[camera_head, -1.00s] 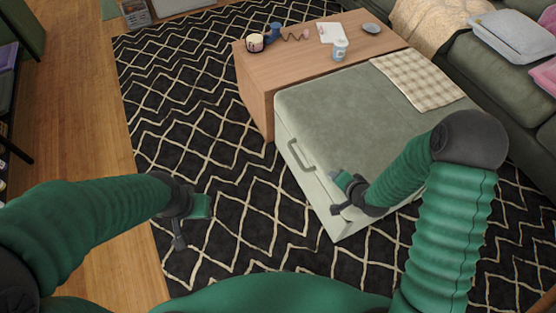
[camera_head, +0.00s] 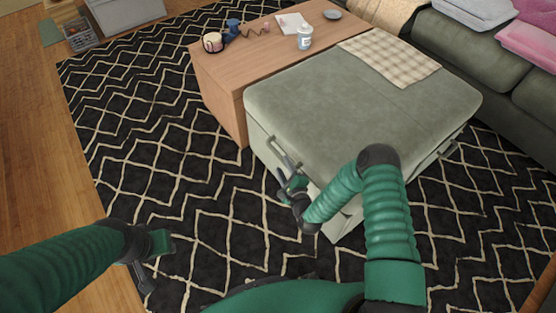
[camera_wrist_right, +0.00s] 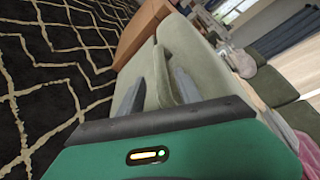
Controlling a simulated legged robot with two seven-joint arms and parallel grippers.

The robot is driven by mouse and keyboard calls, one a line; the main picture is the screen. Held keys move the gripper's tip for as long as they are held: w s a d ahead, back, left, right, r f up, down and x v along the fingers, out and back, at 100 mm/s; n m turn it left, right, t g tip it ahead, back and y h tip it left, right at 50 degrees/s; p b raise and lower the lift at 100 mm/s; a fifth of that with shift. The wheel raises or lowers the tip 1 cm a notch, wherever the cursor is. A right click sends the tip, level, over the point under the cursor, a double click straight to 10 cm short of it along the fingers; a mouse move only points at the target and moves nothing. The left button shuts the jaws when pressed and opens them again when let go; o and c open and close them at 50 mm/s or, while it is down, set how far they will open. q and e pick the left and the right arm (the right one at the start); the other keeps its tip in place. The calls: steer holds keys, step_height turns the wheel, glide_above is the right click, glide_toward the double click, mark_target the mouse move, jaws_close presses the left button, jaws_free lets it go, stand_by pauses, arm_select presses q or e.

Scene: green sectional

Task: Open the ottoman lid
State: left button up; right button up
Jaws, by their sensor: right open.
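The grey-green ottoman (camera_head: 300,195) stands right of centre in the head view, with its padded lid (camera_head: 350,95) lying closed on top. A bar handle (camera_head: 284,152) is on its front left side. My right gripper (camera_head: 285,179) is open beside that side, close to the handle's lower end. In the right wrist view, its two fingers (camera_wrist_right: 160,90) are spread, and the handle (camera_wrist_right: 168,72) appears between them; contact cannot be told. My left gripper (camera_head: 158,262) is over the rug at lower left, away from the ottoman; its jaw opening is unclear.
A wooden table (camera_head: 215,85) adjoins the ottoman's far left side, with a cup (camera_head: 304,38) and small items on it. A checkered cloth (camera_head: 390,62) lies on the lid's far part. A green sofa (camera_head: 470,65) stands at right. The patterned rug (camera_head: 150,150) is clear at left.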

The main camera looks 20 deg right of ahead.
mark_target(279, 157)
steer(key=b+x, duration=0.2)
steer(key=x, duration=0.3)
steer(key=shift+w+f, duration=0.25)
steer(key=shift+w, duration=0.6)
arm_select(q)
steer(key=x, duration=0.3)
steer(key=shift+s, duration=0.35)
arm_select(e)
steer(key=shift+c, duration=0.3)
jaws_close()
steer(key=shift+s+f, duration=0.15)
